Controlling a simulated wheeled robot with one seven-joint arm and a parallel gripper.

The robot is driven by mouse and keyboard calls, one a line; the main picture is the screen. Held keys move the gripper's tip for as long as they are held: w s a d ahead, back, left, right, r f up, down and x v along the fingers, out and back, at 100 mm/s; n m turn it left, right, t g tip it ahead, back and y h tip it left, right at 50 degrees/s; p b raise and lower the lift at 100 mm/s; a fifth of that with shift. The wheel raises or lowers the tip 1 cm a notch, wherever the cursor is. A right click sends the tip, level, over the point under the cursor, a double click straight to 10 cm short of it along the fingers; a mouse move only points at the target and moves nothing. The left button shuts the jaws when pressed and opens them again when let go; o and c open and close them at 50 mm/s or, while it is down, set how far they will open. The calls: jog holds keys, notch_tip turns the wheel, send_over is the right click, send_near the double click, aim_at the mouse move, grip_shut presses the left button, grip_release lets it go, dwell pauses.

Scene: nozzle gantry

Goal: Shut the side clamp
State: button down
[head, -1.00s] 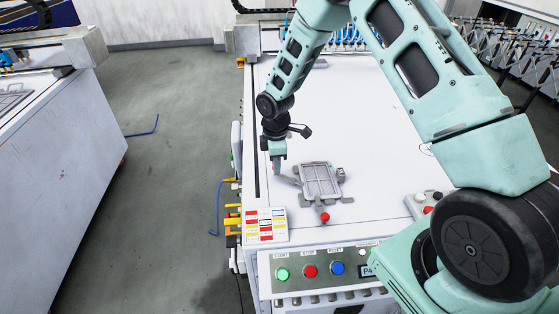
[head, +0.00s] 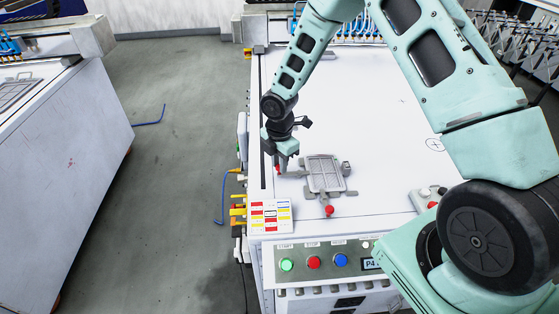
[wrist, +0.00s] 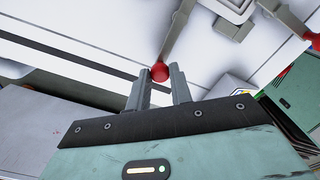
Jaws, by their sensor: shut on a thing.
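The side clamp's lever (head: 294,174) sticks out to the left of the grey fixture frame (head: 325,173) on the white table. Its red ball knob (wrist: 160,73) sits between my fingertips in the wrist view, with the lever running up and away from it. My gripper (head: 280,168) is shut on that knob at the left of the fixture; the wrist view also shows its two grey fingers (wrist: 159,80). In the head view the fingers hide most of the knob.
Another clamp with a red knob (head: 329,210) is at the fixture's front. A colored label plate (head: 270,215) lies at the table's front left corner. A panel with green, red and blue buttons (head: 313,262) is at the front. The table behind the fixture is clear.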

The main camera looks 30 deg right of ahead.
dwell(0.4)
jog(key=c, duration=1.3)
grip_release()
jog(key=shift+o, duration=0.2)
jog(key=shift+r, duration=0.1)
notch_tip(320, 180, up, 17)
jog(key=b, duration=0.2)
jog(key=shift+r, duration=0.15)
jog(key=s+a+r+m, duration=0.1)
jog(key=s+a+m, duration=0.3)
jog(key=s, duration=0.6)
jog(key=s+a+r+m, duration=0.1)
jog(key=s+a+m, duration=0.3)
jog(key=s, duration=0.6)
jog(key=s+a+r+m, duration=0.2)
jog(key=s+a+m, duration=0.3)
jog(key=s, duration=0.5)
jog(key=shift+a+y+b, duration=0.2)
jog(key=shift+y+b, duration=0.1)
jog(key=shift+b, duration=0.05)
